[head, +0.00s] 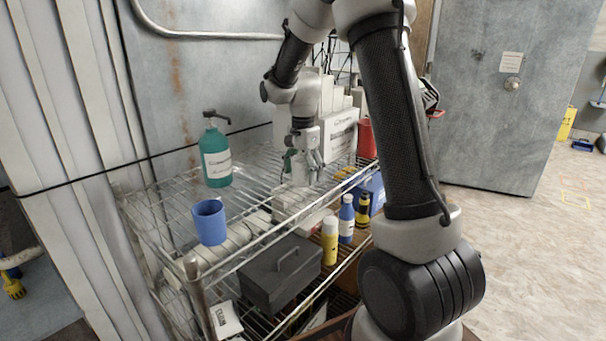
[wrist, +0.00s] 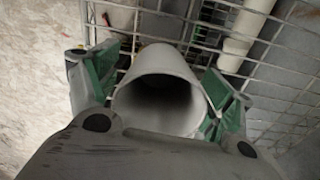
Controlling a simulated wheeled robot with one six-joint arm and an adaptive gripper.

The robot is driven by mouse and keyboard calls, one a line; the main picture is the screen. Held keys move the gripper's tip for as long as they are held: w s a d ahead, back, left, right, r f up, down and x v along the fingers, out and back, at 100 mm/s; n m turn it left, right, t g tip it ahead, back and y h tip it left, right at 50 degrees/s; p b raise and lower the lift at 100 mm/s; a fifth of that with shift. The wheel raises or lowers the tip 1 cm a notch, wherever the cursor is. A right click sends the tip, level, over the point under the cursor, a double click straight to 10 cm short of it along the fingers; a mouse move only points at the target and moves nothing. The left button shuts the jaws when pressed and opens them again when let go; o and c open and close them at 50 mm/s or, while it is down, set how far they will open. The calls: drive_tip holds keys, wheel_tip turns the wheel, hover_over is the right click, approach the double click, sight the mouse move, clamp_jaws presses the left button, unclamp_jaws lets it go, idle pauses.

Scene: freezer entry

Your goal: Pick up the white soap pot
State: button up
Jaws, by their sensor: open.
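The white soap pot (head: 299,174) stands on the wire shelf's top deck in the head view, partly hidden by my gripper (head: 304,160). In the wrist view the pot (wrist: 156,62) is a pale open cylinder, its dark mouth facing the camera. My gripper (wrist: 162,85) is open, with one green-padded finger on each side of the pot. The pot lies between the fingers; I cannot tell whether either pad touches it.
On the wire shelf (head: 180,191) stand a teal pump bottle (head: 217,165) and a blue cup (head: 210,222) to the left. White boxes (head: 341,134) and a red container (head: 366,138) stand close behind and right. A dark toolbox (head: 278,275) and bottles sit lower.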

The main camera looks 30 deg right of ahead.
drive_tip(key=c, duration=1.1)
